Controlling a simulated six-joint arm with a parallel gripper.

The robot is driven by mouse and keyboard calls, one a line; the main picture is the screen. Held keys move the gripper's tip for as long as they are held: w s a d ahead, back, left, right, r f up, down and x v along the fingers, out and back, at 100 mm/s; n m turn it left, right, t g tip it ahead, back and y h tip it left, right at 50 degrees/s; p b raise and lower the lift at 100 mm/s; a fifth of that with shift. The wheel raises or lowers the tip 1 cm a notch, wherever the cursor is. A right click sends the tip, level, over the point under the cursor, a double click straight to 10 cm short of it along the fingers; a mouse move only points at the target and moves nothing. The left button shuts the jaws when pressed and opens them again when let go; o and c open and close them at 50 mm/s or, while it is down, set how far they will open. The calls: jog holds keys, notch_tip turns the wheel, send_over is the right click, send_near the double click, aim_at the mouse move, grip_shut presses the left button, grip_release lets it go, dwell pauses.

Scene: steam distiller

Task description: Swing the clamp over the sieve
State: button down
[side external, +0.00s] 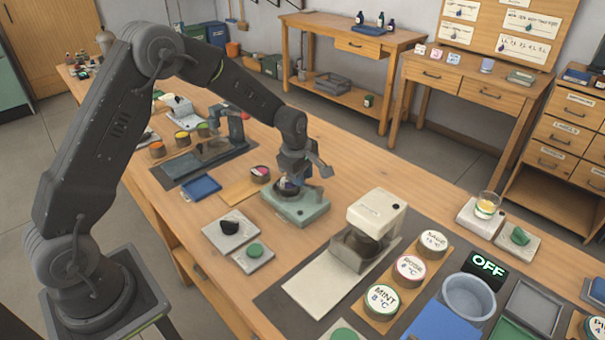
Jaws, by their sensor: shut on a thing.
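The green fixture (308,213) stands on the table near the middle of the side external view, with a dark round part on its top that looks like the sieve. My gripper (288,183) points down at this dark round part. It is shut on a small part there, which appears to be the clamp. My wrist and fingers hide most of the clamp and part of the sieve, so I cannot tell how far the clamp lies over the sieve.
A white-headed machine (376,212) stands right of the fixture. A blue tray (201,187), a small pot (260,174) and a plate with a dark lump (230,229) lie to its left. Labelled round tins (383,300) stand at the front right. Bare table lies behind the fixture.

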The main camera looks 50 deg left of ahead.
dwell(0.4)
jog(key=c, duration=1)
grip_release()
jog(key=s+r, duration=0.1)
jog(key=r, duration=0.8)
jog(key=s+r, duration=0.1)
jog(key=r, duration=0.3)
jog(key=shift+s+d+r, duration=0.2)
jog(key=shift+s+r, duration=0.1)
jog(key=shift+s, duration=0.05)
jog(key=s+d+r+m+t, duration=0.1)
jog(key=s+d+r+m, duration=0.1)
jog(key=s+r+m, duration=0.4)
jog(key=s+d+m, duration=0.1)
jog(key=s+m, duration=0.3)
jog(key=s, duration=0.3)
jog(key=s+d+r+m+t, duration=0.1)
jog(key=s+m, duration=0.4)
jog(key=s, duration=0.2)
jog(key=s+d+r+m+t, duration=0.1)
jog(key=s+d+m, duration=0.1)
jog(key=s+m, duration=0.2)
jog(key=shift+s+r+m, duration=0.1)
jog(key=shift+s+m, duration=0.2)
jog(key=shift+s, duration=1.55)
